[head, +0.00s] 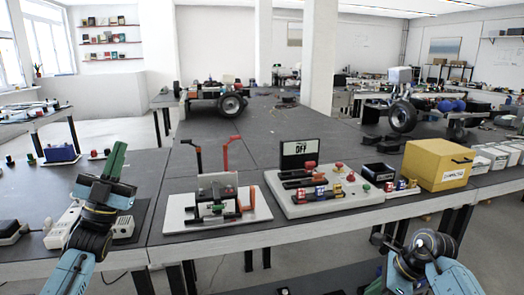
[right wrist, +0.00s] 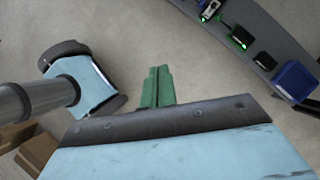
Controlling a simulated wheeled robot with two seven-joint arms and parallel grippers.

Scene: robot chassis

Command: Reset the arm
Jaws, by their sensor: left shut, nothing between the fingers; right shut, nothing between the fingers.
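My left arm comes in at the lower left of the head view. Its gripper (head: 117,158) has green fingers pressed together, pointing up above the dark bench, with nothing between them.
On the bench (head: 225,152) stand a white board with a red-handled fixture (head: 174,212), a control panel (head: 351,207) with an "OFF" sign, and a yellow box (head: 437,165). White devices (head: 62,228) lie near my left arm. A wheeled chassis (head: 210,91) stands farther back.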

